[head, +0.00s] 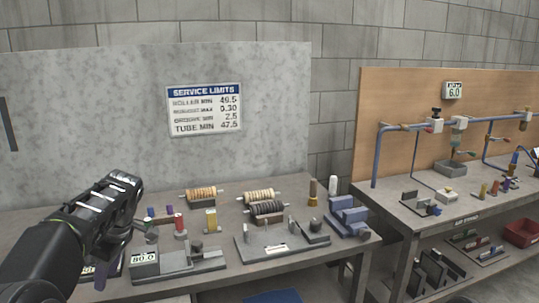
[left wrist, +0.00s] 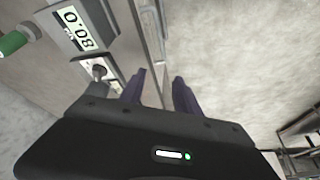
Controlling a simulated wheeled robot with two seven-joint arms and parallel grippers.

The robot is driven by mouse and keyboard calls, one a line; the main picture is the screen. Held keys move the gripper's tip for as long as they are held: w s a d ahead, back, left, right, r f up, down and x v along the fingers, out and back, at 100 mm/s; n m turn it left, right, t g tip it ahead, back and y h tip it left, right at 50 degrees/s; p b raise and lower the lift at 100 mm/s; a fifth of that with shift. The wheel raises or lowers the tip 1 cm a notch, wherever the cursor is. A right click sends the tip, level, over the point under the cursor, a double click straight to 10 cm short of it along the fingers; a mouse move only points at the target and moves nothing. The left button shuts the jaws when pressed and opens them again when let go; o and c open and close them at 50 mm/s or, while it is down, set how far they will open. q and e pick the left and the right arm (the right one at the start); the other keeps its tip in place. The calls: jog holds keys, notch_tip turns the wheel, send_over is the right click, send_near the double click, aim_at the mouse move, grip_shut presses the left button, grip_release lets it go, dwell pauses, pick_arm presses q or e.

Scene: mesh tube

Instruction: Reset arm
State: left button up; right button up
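My left arm comes in from the left in the head view, its black wrist bent over the left end of the bench. My left gripper (head: 100,276) points down there, mostly hidden behind the wrist, beside the grey gauge (head: 146,260) reading 80.0. In the left wrist view, the two purple fingers of my left gripper (left wrist: 158,80) stand apart with nothing visible between them. The gauge display (left wrist: 78,28) shows at upper left there, apart from the fingers. My right gripper is in neither view.
The grey bench (head: 310,262) holds several ribbed rollers (head: 268,209), coloured cylinders (head: 211,221), a grey fixture (head: 282,240) and blue blocks (head: 347,215). A sign (head: 204,109) hangs on the panel behind. A second bench with blue pipes (head: 378,155) stands at right.

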pick_arm(q)
jog(key=w+d+f+m+h, duration=0.1)
jog(key=d+f+m, duration=0.2)
jog(key=f, duration=0.5)
jog(key=w+d+f+m+h, duration=0.1)
jog(key=d+f+m, duration=0.1)
jog(key=d+f, duration=0.35)
jog(key=s+d+f+m+h, duration=0.1)
jog(key=s+d+f+m, duration=0.2)
jog(key=f, duration=0.4)
jog(key=s+d+f+m+h, duration=0.1)
jog(key=s+d+f+h, duration=0.2)
jog(key=f, duration=0.4)
jog(key=s+d+f+m, duration=0.2)
jog(key=s+d+f, duration=0.1)
jog(key=d+f, duration=0.3)
jog(key=s+d+f+m+h, duration=0.1)
jog(key=s+d+f, duration=0.1)
jog(key=s, duration=0.5)
jog(key=s+d+f+m, duration=0.2)
jog(key=s+d+f, duration=0.1)
jog(key=s+d, duration=0.2)
jog(key=s+d+f+m+h, duration=0.1)
jog(key=s+d+f, duration=0.2)
jog(key=s, duration=0.6)
jog(key=shift+s+d+f+h, duration=0.25)
jog(key=shift+s+d+h, duration=0.05)
jog(key=shift+d, duration=0.1)
jog(key=shift+a, duration=0.1)
